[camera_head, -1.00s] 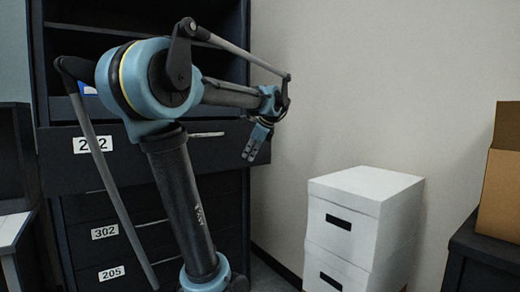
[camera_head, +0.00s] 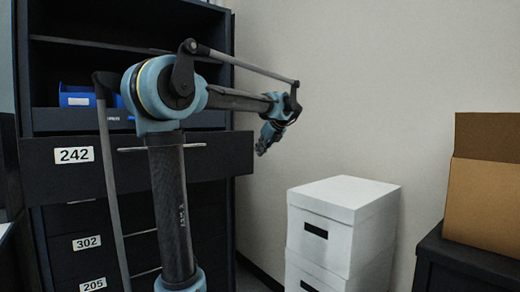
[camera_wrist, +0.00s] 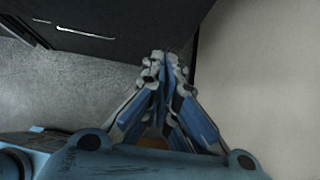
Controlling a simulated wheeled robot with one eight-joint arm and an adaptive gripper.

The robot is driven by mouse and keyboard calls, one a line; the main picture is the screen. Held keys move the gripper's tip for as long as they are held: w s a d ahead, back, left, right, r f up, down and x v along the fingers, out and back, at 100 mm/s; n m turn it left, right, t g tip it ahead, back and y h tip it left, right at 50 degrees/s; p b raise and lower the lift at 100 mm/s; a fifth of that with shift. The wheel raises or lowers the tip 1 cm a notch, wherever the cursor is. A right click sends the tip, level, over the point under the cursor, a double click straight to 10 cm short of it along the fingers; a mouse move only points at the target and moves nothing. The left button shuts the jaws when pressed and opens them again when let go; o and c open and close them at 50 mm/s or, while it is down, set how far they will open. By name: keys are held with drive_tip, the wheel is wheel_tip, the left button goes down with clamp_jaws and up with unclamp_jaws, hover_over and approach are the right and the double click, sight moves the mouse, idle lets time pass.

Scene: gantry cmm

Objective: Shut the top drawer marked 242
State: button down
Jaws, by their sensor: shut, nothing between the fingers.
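The drawer marked 242 (camera_head: 75,172) is the top drawer of a dark cabinet, and it stands pulled out past the drawers below it. Its front carries a white label and a metal bar handle (camera_head: 190,146), partly hidden by my arm. My gripper (camera_head: 262,150) is at the right of the drawer's right end, apart from it in the picture, pointing down. In the wrist view my gripper (camera_wrist: 165,60) has its fingers together and empty. A dark front with a bright handle (camera_wrist: 72,29), whose label is not visible, shows there at the upper left, beyond the fingertips.
Drawers marked 302 (camera_head: 87,243) and 205 (camera_head: 93,285) sit below. Open shelves above hold a blue bin (camera_head: 77,96). White boxes (camera_head: 345,200) are stacked on the right. A cardboard box (camera_head: 485,200) stands on a dark surface at the far right.

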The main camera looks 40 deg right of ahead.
drive_tip(key=shift+w+a+f, duration=0.1)
drive_tip(key=shift+w+f, duration=0.6)
drive_tip(key=shift+w, duration=0.65)
drive_tip(key=shift+w+f, duration=0.65)
drive_tip(key=shift+w, duration=0.7)
drive_tip(key=shift+w+a+f, duration=0.1)
drive_tip(key=shift+w+f, duration=0.6)
drive_tip(key=shift+w, duration=0.65)
drive_tip(key=shift+d, duration=0.2)
drive_tip(key=shift+w+a, duration=0.15)
drive_tip(key=shift+w, duration=0.15)
drive_tip(key=w, duration=1.9)
drive_tip(key=w+a, duration=0.1)
drive_tip(key=w, duration=0.8)
drive_tip(key=shift+w, duration=0.55)
